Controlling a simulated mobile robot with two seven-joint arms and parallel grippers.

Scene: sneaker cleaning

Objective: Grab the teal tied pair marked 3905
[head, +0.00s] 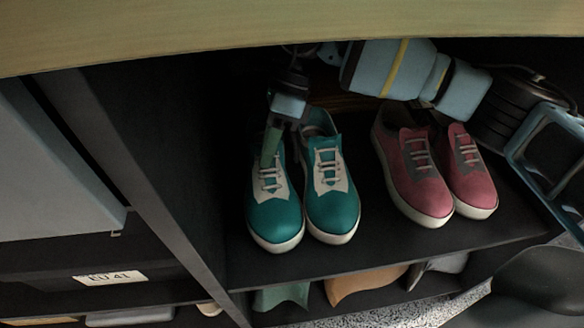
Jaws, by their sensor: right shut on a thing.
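A pair of teal sneakers with white soles and cream lace panels stands on the dark shelf, the left shoe (274,217) and the right shoe (333,207) side by side, toes toward me. My right gripper (274,147) reaches in from the upper right and is shut at the tongue and laces of the left teal shoe. A green strip shows at its fingers; I cannot tell whether it is the tongue or a tag. No 3905 mark is readable. My left gripper is not in view.
A pink pair of sneakers (423,188) stands to the right on the same shelf (390,248). A wooden top edge (250,22) crosses above. A dark upright panel (150,185) borders the left. A label reading EU 41 (110,277) is at lower left. More shoes sit below.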

